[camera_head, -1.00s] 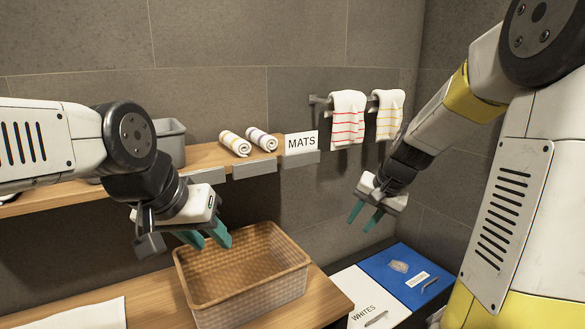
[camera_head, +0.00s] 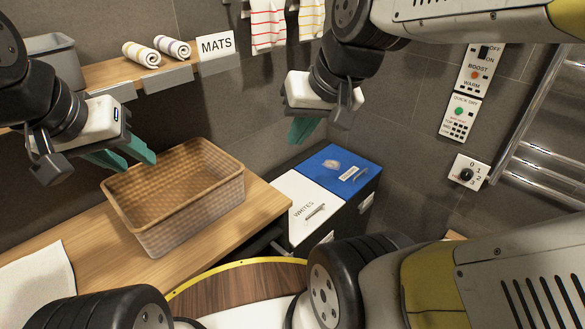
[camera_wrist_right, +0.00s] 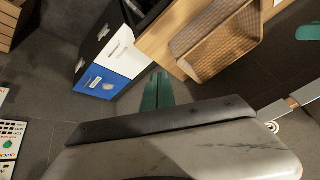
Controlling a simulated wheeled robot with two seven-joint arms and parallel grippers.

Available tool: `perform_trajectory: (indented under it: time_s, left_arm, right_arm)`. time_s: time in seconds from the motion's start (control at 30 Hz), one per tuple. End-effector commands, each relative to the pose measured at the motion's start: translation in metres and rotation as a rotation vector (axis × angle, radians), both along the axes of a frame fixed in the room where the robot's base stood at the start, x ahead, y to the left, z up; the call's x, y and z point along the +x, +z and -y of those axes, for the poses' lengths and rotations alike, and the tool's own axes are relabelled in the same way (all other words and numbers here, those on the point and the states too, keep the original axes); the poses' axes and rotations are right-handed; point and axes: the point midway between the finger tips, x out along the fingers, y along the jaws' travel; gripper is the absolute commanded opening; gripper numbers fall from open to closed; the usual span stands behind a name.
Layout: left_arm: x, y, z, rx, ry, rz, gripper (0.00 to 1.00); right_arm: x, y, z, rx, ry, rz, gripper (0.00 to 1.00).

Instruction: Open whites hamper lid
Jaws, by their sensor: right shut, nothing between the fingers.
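The white hamper lid (camera_head: 300,195), lettered WHITES, lies flat and closed, with a grey bar handle (camera_head: 315,212) near its front edge. It also shows in the right wrist view (camera_wrist_right: 124,50). My right gripper (camera_head: 303,130) is shut and empty, above and behind the hampers, its teal fingers pointing down. In the right wrist view its fingertips (camera_wrist_right: 158,78) appear beside the lids, not touching them. My left gripper (camera_head: 124,158) is open and empty, its teal fingers apart, above the back left of the wicker basket.
A blue lid (camera_head: 338,160) with its own handle adjoins the white one. A wicker basket (camera_head: 170,232) stands on the wooden counter (camera_head: 255,203) left of the hampers. The shelf, MATS sign (camera_head: 216,44), wall controls (camera_head: 463,113) and towel rail (camera_head: 540,150) lie around.

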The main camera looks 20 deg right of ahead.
Motion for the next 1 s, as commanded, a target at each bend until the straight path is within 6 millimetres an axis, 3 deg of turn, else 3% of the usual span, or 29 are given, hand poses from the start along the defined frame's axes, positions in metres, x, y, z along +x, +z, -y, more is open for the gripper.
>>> perform_trajectory:
  time_s: [0.27, 0.47, 0.7, 1.0]
  left_arm:
    - [0.000, 0.000, 0.000, 0.000, 0.000, 0.000, 0.36]
    - [0.000, 0.000, 0.000, 0.000, 0.000, 0.000, 0.36]
    - [0.000, 0.000, 0.000, 0.000, 0.000, 0.000, 0.36]
    - [0.000, 0.000, 0.000, 0.000, 0.000, 0.000, 0.36]
  right_arm:
    - [0.062, -0.052, 0.008, 0.240, -0.237, -0.306, 0.00]
    - [0.111, -0.105, 0.027, 0.476, -0.448, -0.500, 0.00]
    - [0.160, -0.188, 0.069, 0.806, -0.732, -0.680, 0.00]
    - [0.190, -0.316, 0.138, 1.276, -1.126, -0.809, 0.00]
